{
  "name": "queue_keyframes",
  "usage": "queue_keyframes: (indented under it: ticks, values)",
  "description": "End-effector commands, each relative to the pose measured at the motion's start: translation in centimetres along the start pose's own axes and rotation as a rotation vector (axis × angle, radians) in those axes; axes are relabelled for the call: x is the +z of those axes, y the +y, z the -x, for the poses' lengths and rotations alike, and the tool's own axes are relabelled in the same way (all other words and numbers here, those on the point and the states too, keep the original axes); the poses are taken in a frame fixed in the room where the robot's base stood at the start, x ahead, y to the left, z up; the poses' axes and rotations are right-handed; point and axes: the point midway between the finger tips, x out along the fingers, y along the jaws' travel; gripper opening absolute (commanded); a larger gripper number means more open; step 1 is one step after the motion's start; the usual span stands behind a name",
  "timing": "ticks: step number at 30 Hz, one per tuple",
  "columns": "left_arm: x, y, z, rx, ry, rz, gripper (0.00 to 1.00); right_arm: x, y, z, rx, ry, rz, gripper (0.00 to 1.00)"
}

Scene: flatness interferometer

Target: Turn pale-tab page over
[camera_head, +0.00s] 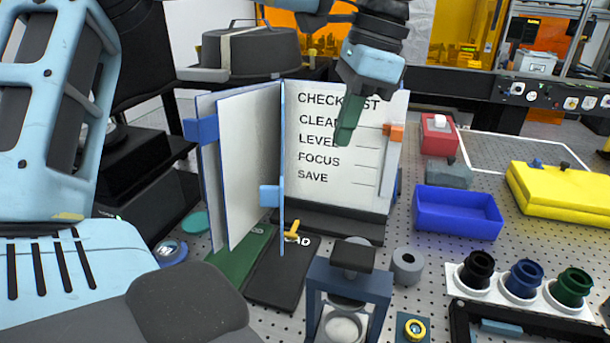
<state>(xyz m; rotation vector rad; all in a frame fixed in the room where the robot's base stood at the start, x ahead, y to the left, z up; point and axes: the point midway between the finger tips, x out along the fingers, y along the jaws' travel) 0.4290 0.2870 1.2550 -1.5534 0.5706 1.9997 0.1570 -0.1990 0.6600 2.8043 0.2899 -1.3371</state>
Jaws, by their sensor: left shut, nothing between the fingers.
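A flip book stands open on the bench. The pale-tab page (283,150) shows nearly edge-on near the middle of the book, upright, with its pale blue tab (269,196) at its lower left. To its right is a white checklist page (330,190) with an orange tab (393,131). To its left, a white page (250,165) stands at an angle, beside a darker blue tab (201,130). My left gripper (348,125), with green fingertips, is shut and empty in front of the checklist page's upper part, right of the pale-tab page. My right gripper is out of view.
A blue tray (458,222), a red box (438,134) and a yellow case (565,190) lie to the right. A dark blue stand (377,290) is in front, near a white holder (500,297) with several knobs. A black case (250,50) stands behind.

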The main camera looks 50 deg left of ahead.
Motion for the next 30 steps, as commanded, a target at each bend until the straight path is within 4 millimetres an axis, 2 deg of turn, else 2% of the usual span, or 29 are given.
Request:
queue_keyframes:
  ticks: [6, 11, 25, 30]
  values:
    - [0.0, 0.0, -0.2, 0.000, -0.002, 0.006, 0.00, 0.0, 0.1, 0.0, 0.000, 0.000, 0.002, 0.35]
    - [0.1, 0.0, -1.7, 0.000, -0.002, 0.004, 0.00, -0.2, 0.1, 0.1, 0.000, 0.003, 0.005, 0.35]
    - [0.1, 0.1, -10.2, 0.000, -0.002, 0.002, 0.00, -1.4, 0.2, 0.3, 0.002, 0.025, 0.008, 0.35]
    - [2.7, 0.1, -10.0, -0.004, 0.007, 0.005, 0.00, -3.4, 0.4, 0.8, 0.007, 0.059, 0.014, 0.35]
